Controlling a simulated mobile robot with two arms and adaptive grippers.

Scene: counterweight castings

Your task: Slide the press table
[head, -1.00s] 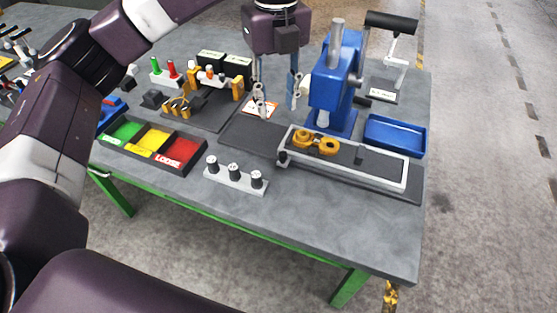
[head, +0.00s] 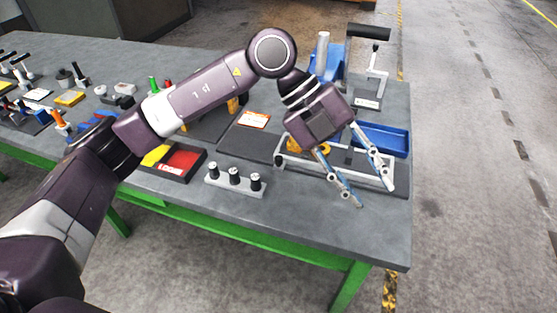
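The press table is a light grey frame (head: 298,165) on a dark base at the right of the bench, partly hidden by my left gripper. A yellow casting (head: 294,145) lies at its left end, also partly covered. My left gripper (head: 375,196) is open and empty, pointing down to the front right over the frame's right part. Its fingers are spread apart. I cannot tell whether they touch the frame. My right gripper is not in view.
A blue tray (head: 385,138) lies behind the press table. A white block with black-topped pegs (head: 234,180) stands in front, left of it. A colored bin with a red section (head: 183,161) is farther left. The bench's front right corner is clear.

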